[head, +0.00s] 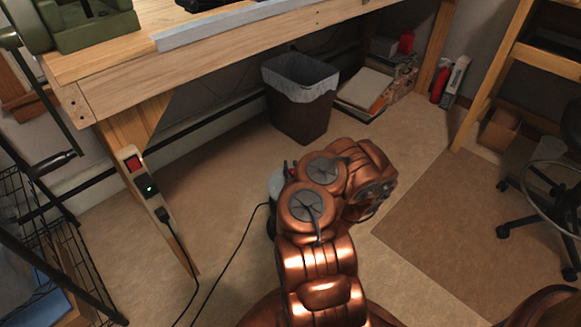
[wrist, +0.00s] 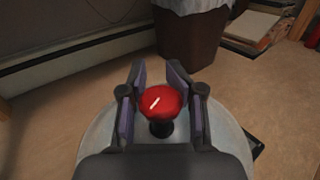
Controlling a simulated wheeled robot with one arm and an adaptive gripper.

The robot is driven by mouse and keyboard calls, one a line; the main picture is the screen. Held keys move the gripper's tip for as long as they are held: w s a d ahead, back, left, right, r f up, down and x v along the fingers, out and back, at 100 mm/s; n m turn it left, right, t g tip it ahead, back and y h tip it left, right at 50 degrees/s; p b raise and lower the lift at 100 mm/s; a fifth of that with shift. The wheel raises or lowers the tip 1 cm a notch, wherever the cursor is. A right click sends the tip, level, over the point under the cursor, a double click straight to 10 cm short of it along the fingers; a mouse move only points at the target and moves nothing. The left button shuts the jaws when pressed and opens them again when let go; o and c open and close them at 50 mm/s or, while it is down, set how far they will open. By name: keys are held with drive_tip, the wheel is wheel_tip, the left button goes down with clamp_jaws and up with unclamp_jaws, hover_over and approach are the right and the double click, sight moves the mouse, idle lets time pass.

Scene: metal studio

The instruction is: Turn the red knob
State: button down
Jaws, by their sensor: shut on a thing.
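The red knob (wrist: 166,103) shows in the wrist view, round, with a short white line on top slanting up to the right. It sits on a dark stem above a pale grey round body (wrist: 97,141). My gripper (wrist: 159,80) has its fingers on the left and right of the knob, shut on it. In the head view my copper arm hides most of the gripper and the knob; only part of the pale body (head: 274,184) shows beside the arm.
A dark waste bin (head: 300,105) with a pale liner stands behind, under a wooden workbench (head: 210,75). A black cable (head: 232,262) runs over the floor at left. A wire rack (head: 45,240) stands left; open floor lies right.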

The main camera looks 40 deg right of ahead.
drive_tip(key=m+g+h+b, duration=0.3)
drive_tip(key=shift+s+d+f, duration=0.15)
drive_tip(key=shift+f, duration=0.05)
drive_tip(key=shift+s+d+r+m+g+h+b, duration=0.1)
drive_tip(key=shift+m+g+h+b, duration=0.45)
drive_tip(key=shift+g, duration=0.25)
drive_tip(key=shift+s+d+r+m+g+h+b, duration=0.1)
drive_tip(key=shift+m+g+h+b, duration=0.45)
drive_tip(key=shift+g, duration=0.55)
drive_tip(key=c, duration=1.1)
unclamp_jaws()
drive_tip(key=shift+s+r+t+p, duration=0.1)
drive_tip(key=shift+r+t+p, duration=0.05)
drive_tip(key=shift+t+p, duration=0.25)
